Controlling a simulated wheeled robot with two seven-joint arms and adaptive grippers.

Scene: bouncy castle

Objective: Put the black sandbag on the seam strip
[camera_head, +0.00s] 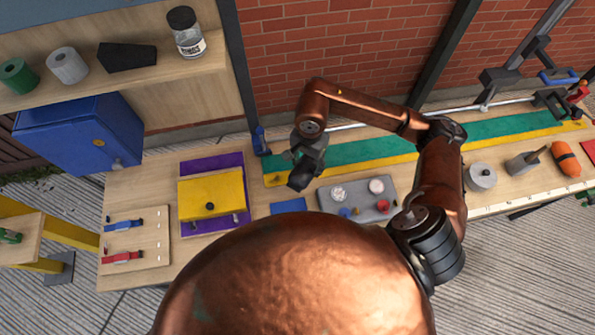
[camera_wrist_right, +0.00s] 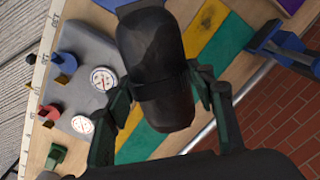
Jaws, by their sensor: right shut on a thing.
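The black sandbag (camera_head: 300,177) hangs in my right gripper (camera_head: 308,157), above the left part of the workbench. In the right wrist view the sandbag (camera_wrist_right: 155,65) is a dark, rounded bag with a band around it. The gripper fingers (camera_wrist_right: 162,95) are closed on its two sides. The seam strip, a long green band (camera_head: 385,147) with a yellow band along its front, runs along the back of the bench. It also shows below the bag in the wrist view (camera_wrist_right: 222,48). My left gripper is not in view.
A grey gauge panel (camera_head: 330,205) stands in front of the strip. A blue clamp (camera_head: 260,141) is at the strip's left end. A yellow block on a purple sheet (camera_head: 212,168) lies further left. Metal weights and an orange roll (camera_head: 566,160) sit at the right.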

